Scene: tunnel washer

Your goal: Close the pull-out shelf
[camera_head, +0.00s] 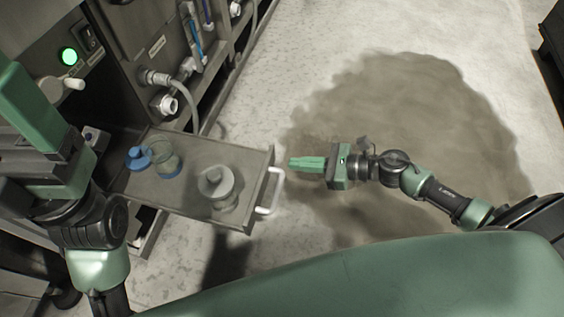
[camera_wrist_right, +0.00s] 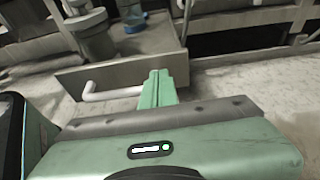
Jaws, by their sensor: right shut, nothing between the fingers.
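The pull-out shelf (camera_head: 185,205) sticks out from the machine in the head view, with a white handle (camera_head: 277,190) on its front panel. In the right wrist view, the shelf front (camera_wrist_right: 120,75) and handle (camera_wrist_right: 110,94) lie just beyond my fingers. My right gripper (camera_head: 291,163) is shut and empty, just off the handle's far end; its fingertips also show in the right wrist view (camera_wrist_right: 158,76), overlapping the front panel. I cannot tell whether they touch. My left gripper (camera_head: 14,80) is at the left edge, near the machine panel; its jaw state is unclear.
On the shelf stand a grey lidded container (camera_head: 218,186), a clear jar (camera_head: 167,160) and a blue-lidded item (camera_head: 137,158). The machine (camera_head: 125,50) has a green light, a hose and valves. The floor right of the shelf is open, with a large brownish patch (camera_head: 420,115).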

